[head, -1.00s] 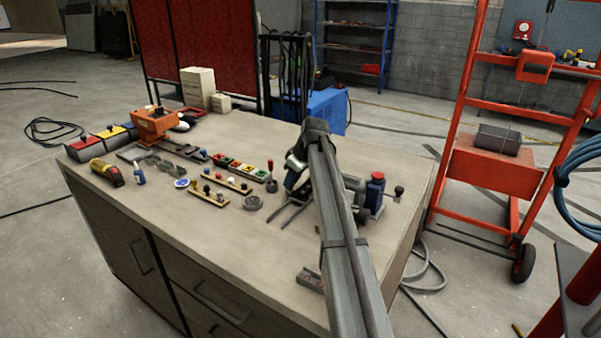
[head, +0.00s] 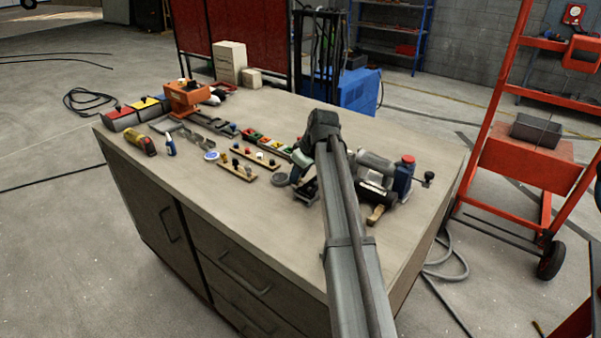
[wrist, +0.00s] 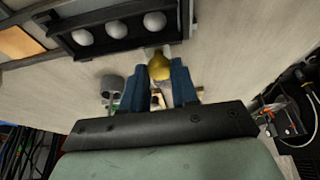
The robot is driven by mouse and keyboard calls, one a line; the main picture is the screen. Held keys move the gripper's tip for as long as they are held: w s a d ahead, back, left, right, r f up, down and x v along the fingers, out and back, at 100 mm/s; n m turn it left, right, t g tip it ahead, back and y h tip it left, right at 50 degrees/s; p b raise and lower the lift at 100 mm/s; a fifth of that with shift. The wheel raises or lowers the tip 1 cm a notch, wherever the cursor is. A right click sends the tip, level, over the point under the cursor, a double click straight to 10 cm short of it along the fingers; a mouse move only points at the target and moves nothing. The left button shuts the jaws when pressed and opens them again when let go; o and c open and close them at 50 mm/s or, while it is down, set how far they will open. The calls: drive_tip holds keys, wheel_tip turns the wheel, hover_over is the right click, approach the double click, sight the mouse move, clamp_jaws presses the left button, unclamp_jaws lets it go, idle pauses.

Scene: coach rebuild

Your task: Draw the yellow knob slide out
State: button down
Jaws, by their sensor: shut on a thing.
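The yellow knob (wrist: 159,66) shows in the wrist view, rounded, with a narrower neck toward a dark housing (wrist: 68,45). The blue fingers of my gripper (wrist: 159,76) stand on either side of the knob and are shut on it. The housing holds a row of white balls at the upper left of the knob. How far the slide sits out of the housing cannot be told. In the head view my gripper (head: 304,188) is low over the worktop, and my own arm hides much of it. The knob cannot be made out there.
The worktop (head: 250,225) is clear at the front. Small parts, wooden peg strips (head: 236,173) and an orange device (head: 186,97) lie left of my arm. A blue cylinder with a red cap (head: 404,178) stands close on the right. A red trolley (head: 515,150) stands beyond the bench.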

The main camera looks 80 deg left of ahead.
drive_tip(key=shift+s+d, duration=0.25)
drive_tip(key=c, duration=0.8)
unclamp_jaws()
drive_tip(key=shift+c, duration=0.2)
drive_tip(key=shift+w+r, duration=0.1)
drive_tip(key=v, duration=1.3)
drive_tip(key=shift+w+r, duration=0.2)
drive_tip(key=shift+r, duration=0.05)
